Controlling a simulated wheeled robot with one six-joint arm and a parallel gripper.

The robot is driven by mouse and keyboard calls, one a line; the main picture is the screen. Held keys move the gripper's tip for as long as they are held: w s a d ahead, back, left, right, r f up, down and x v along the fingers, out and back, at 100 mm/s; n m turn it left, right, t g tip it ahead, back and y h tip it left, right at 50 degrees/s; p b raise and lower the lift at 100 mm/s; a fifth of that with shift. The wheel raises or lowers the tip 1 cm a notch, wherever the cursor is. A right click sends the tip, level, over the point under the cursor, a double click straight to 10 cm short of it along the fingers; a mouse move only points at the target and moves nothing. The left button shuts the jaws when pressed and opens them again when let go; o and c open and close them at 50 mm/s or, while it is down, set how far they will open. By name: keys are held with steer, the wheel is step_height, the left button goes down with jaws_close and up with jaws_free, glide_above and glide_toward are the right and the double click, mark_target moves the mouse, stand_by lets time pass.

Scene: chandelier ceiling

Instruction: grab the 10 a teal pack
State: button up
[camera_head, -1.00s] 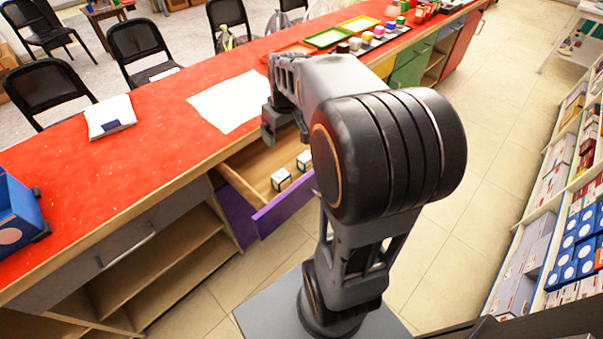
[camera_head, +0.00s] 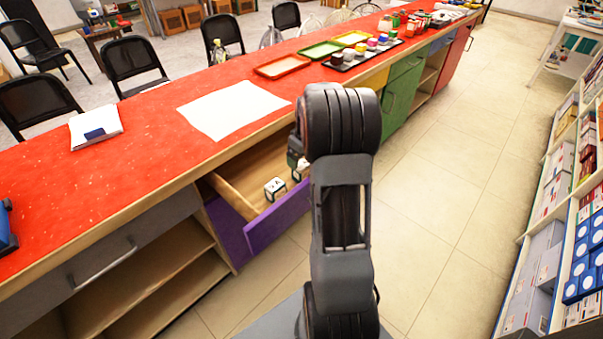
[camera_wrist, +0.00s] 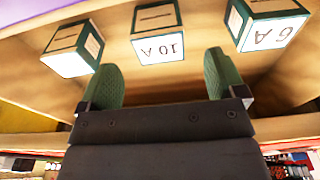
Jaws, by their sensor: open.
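The 10 A pack (camera_wrist: 158,32) is at the top middle of the wrist view, a small box with a white face reading "10 A" and teal edges. My gripper (camera_wrist: 160,68) is open, its two green fingers apart. The pack is ahead of the gap between the fingertips, and no contact shows. A 6 A pack (camera_wrist: 268,28) is at the upper right, and another pack (camera_wrist: 73,50) is at the upper left, near the left finger. In the head view my gripper is mostly hidden behind my arm, over the open drawer (camera_head: 279,221).
The purple-fronted drawer has wooden walls and sits below the red counter (camera_head: 140,150). One white pack (camera_head: 275,188) shows clearly in it. Paper (camera_head: 233,109), trays (camera_head: 282,66) and paint jars (camera_head: 372,44) lie on the counter. Stocked shelves (camera_head: 570,240) stand right; the floor between is clear.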

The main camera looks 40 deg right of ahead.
mark_target(302, 165)
steer(key=shift+w+f+b, duration=0.2)
steer(key=shift+f+b, duration=0.05)
steer(key=shift+f, duration=1.1)
steer(key=shift+w+f+b, duration=0.2)
steer(key=shift+f+b, duration=0.05)
steer(key=shift+f, duration=1.1)
steer(key=shift+c, duration=0.2)
steer(key=c, duration=1)
steer(key=shift+r, duration=0.15)
